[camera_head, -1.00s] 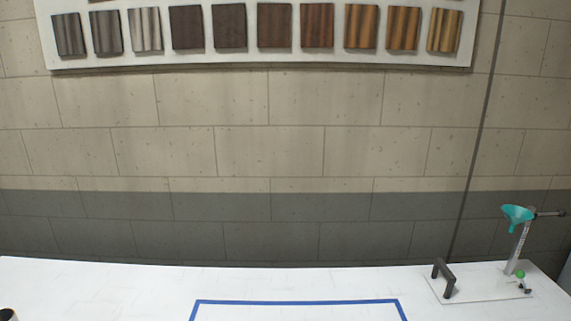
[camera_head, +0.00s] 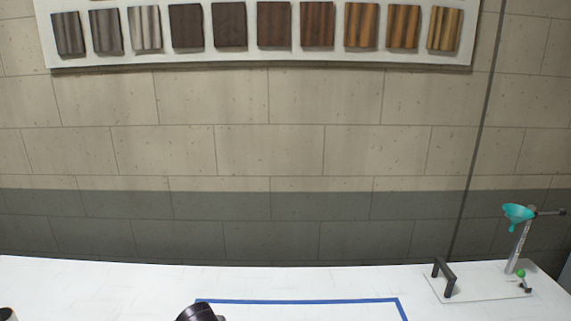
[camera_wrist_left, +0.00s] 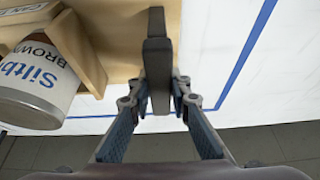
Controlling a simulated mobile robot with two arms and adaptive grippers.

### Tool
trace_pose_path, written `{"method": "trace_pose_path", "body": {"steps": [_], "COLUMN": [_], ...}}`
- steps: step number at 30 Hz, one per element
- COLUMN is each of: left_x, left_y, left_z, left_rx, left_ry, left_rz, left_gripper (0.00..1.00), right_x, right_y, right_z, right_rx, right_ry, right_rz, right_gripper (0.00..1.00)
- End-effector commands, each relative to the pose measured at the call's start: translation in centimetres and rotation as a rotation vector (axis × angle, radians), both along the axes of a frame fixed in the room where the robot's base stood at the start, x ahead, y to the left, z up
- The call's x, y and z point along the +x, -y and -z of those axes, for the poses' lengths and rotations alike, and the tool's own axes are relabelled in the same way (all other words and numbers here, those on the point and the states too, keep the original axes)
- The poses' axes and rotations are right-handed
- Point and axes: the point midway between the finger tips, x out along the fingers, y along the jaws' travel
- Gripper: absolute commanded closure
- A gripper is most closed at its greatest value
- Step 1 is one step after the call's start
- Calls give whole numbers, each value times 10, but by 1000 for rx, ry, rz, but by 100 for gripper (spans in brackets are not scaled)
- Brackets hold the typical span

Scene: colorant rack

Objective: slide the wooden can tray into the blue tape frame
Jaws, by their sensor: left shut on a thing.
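The wooden can tray (camera_wrist_left: 115,25) fills the upper left of the left wrist view, with a black handle (camera_wrist_left: 157,52) on its side. A can (camera_wrist_left: 38,85) with a white label reading "BROWN" and "Siltb…" sits in it, partly cut off. My left gripper (camera_wrist_left: 160,98) is shut on the tray's black handle. The blue tape frame (camera_head: 300,301) lies on the white table; its far edge and right corner show in the head view. In the left wrist view its tape (camera_wrist_left: 245,55) runs right of the handle, apart from the tray. The tray is out of the head view.
The white table (camera_head: 90,285) is clear left of the frame. A dark can-like thing (camera_head: 8,314) is cut off at the lower left.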

Motion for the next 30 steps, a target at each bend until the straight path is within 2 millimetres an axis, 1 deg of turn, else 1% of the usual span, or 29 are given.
{"method": "trace_pose_path", "body": {"steps": [1, 12, 26, 30], "left_x": [5, 23, 26, 31], "left_y": [0, 0, 0, 0], "left_z": [-1, -1, -1, -1], "left_rx": [-2, -1, -1, -2], "left_ry": [5, 3, 3, 3], "left_rz": [-4, -3, -3, -4], "left_gripper": [100, 100, 100, 100], "right_x": [0, 0, 0, 0], "right_y": [0, 0, 0, 0], "right_z": [1, 5, 5, 6], "right_rx": [0, 0, 0, 0], "right_ry": [0, 0, 1, 1], "right_rz": [0, 0, 0, 0], "right_gripper": [61, 61, 61, 61]}}
